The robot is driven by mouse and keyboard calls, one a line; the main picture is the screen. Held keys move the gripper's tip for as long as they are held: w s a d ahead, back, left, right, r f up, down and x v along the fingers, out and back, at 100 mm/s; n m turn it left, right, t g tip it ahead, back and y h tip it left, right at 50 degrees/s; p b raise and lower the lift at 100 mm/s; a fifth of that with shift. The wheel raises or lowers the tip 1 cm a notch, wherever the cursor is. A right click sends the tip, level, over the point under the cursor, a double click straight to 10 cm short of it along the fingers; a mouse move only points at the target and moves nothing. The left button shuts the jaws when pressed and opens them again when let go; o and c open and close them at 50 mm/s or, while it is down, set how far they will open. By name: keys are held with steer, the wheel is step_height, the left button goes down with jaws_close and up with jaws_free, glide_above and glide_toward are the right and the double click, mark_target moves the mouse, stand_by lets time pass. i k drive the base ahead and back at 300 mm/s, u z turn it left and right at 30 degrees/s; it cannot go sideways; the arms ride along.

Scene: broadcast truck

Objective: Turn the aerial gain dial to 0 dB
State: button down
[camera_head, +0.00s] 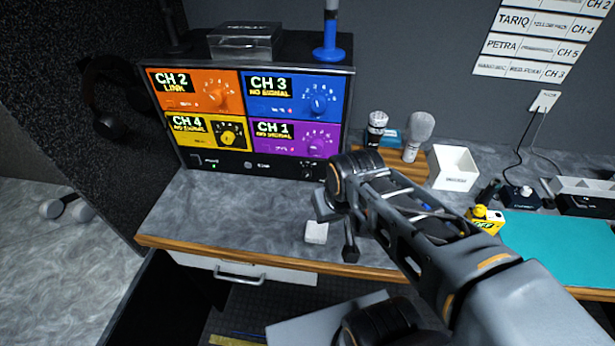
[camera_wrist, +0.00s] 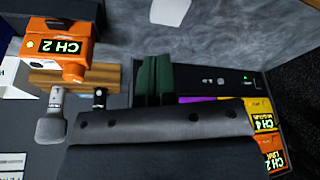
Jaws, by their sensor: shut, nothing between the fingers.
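A black receiver rack (camera_head: 250,163) stands at the back left of the desk with four coloured channel panels. Each panel has its own knob. A small dark dial (camera_head: 307,169) sits at the right of the rack's black bottom strip; I cannot read its marks or tell whether it is the aerial gain dial. My gripper (camera_head: 350,250) hangs in front of the rack, to the right, over the desk, apart from the dial. In the wrist view its dark green fingers (camera_wrist: 154,66) are shut together and empty. The bottom strip (camera_wrist: 225,80) shows beyond them.
A white block (camera_head: 316,232) lies on the desk left of my gripper. A wooden rack (camera_head: 400,163) with microphones and a white box (camera_head: 454,167) stand right of the receiver. An orange CH 2 pack (camera_wrist: 62,45) shows in the wrist view. The desk's left front is clear.

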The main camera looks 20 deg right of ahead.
mark_target(306, 173)
steer(key=k, duration=0.5)
steer(key=z, duration=2.7)
steer(key=k, duration=1.7)
steer(key=u, duration=2.15)
steer(key=i, duration=1)
